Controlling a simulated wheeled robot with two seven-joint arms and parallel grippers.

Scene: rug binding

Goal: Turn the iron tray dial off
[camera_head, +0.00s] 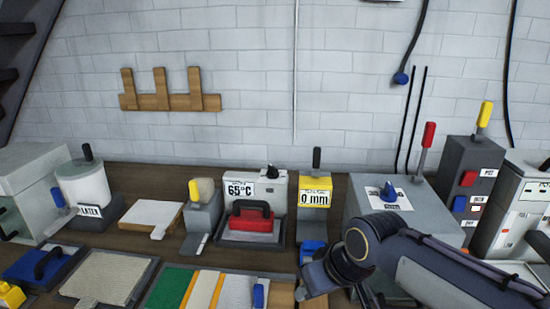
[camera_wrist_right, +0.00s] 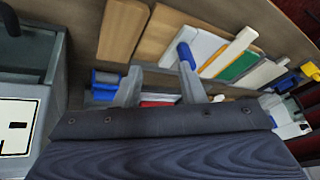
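The iron tray (camera_head: 255,236) holds a red iron with a black handle (camera_head: 250,220). Behind it stands a white box (camera_head: 241,177) reading 65°C, with a small black dial (camera_head: 272,171) on top, right of the display. My right arm comes in from the right in the head view, its wrist in front and to the right of the iron tray, apart from the dial. In the right wrist view my right gripper (camera_wrist_right: 162,88) has its two fingers spread, with nothing held between them. The dial cannot be made out there. My left gripper is not in view.
A yellow box reading 0 mm (camera_head: 315,198) with a black lever stands right of the iron box. A grey block with a yellow-tipped lever (camera_head: 202,212) stands left of it. A grey box with a blue knob (camera_head: 389,193) is further right. Striped rug pieces (camera_head: 205,289) lie in front.

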